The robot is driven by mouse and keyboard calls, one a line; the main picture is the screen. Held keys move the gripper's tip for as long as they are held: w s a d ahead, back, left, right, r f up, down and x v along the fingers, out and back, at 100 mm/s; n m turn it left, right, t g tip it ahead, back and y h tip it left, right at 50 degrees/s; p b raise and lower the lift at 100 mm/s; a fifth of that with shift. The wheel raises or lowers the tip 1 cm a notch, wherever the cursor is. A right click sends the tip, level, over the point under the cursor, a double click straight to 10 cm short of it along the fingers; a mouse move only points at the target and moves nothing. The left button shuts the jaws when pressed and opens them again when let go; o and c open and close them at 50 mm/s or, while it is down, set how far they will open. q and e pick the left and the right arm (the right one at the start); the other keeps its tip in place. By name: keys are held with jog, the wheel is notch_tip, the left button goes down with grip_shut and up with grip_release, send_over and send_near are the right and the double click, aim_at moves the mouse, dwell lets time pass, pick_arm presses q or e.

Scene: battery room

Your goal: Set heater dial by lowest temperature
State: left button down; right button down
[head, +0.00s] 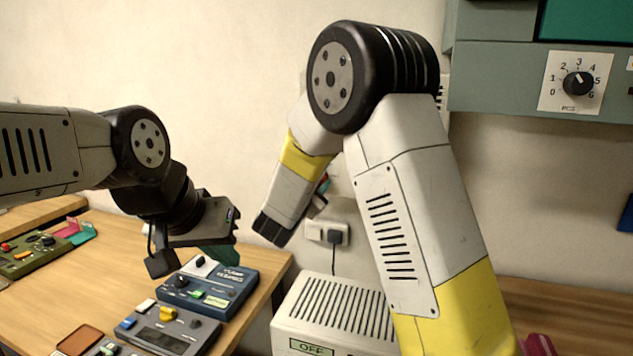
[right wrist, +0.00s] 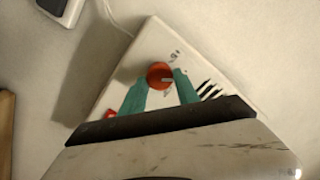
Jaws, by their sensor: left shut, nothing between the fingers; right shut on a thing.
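My right gripper (right wrist: 161,82) has its teal fingers on both sides of an orange-red dial (right wrist: 159,70) and is shut on it. The dial sits on a white panel (right wrist: 140,62) with small dark marks and slots beside it. In the head view my right arm hides the dial and most of that gripper. A white slatted box (head: 335,305) with a green display reading OFF (head: 310,347) stands below, partly hidden by my right arm. My left gripper (head: 222,254), with teal fingers, is shut and empty above the left table. No temperature reading is legible.
A grey cabinet (head: 490,85) on the right wall carries a black dial (head: 578,84) numbered from 0 to 6. A wall socket (head: 330,233) has a plug in it. Blue (head: 215,288), grey (head: 170,328) and green (head: 30,253) control boxes stand on the wooden table (head: 115,270).

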jog(key=shift+m, duration=0.5)
jog(key=shift+f, duration=0.1)
jog(key=c, duration=0.9)
grip_release()
